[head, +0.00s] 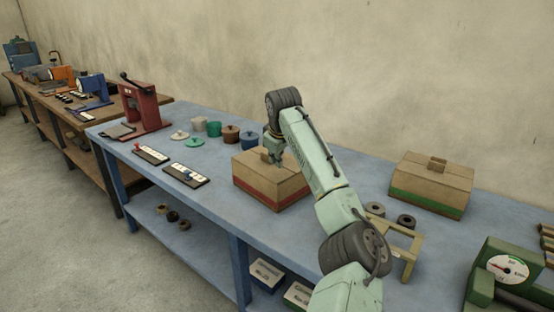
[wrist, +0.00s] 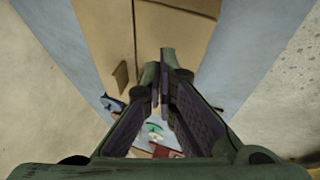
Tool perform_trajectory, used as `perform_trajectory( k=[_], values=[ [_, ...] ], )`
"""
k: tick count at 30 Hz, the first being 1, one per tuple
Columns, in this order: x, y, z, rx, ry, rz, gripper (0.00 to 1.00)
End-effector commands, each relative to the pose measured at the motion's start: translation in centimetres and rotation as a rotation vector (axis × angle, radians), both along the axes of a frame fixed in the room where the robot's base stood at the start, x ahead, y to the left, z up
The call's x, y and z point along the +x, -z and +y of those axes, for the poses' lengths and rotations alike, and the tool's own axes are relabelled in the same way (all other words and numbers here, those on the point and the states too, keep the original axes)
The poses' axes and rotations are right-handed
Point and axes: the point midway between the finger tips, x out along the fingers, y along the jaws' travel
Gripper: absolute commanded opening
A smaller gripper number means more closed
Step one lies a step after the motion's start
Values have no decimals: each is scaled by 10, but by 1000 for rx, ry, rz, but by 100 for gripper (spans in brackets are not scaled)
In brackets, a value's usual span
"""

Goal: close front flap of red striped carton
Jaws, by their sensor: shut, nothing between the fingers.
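The red striped carton (head: 268,196) stands on the blue bench, brown with a red band low on its sides. It also fills the top middle of the wrist view (wrist: 105,40), where a seam runs along its top and a flap edge (wrist: 180,10) crosses at the upper right. My gripper (head: 272,158) is over the carton's top, pointing down, and hides part of it. In the wrist view my gripper (wrist: 162,85) has its fingertips together with nothing between them. I cannot tell whether the fingertips touch the cardboard, or how far the front flap is folded.
A second carton (head: 432,184) with a green band stands at the right. A small wooden stand (head: 397,240) and dark rings (head: 406,221) are near my arm. Label strips (head: 183,175), lidded pots (head: 231,134) and a red press (head: 140,108) are to the left.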

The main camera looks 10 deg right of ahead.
Motion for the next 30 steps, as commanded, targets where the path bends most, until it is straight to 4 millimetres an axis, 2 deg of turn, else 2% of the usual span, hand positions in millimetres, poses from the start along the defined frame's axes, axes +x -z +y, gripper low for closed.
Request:
perform_trajectory(
  k=[7, 30],
  values=[
    [0, -6, 0, 0, 0, -1, 0],
    [0, -82, 0, 0, 0, -1, 0]
  ],
)
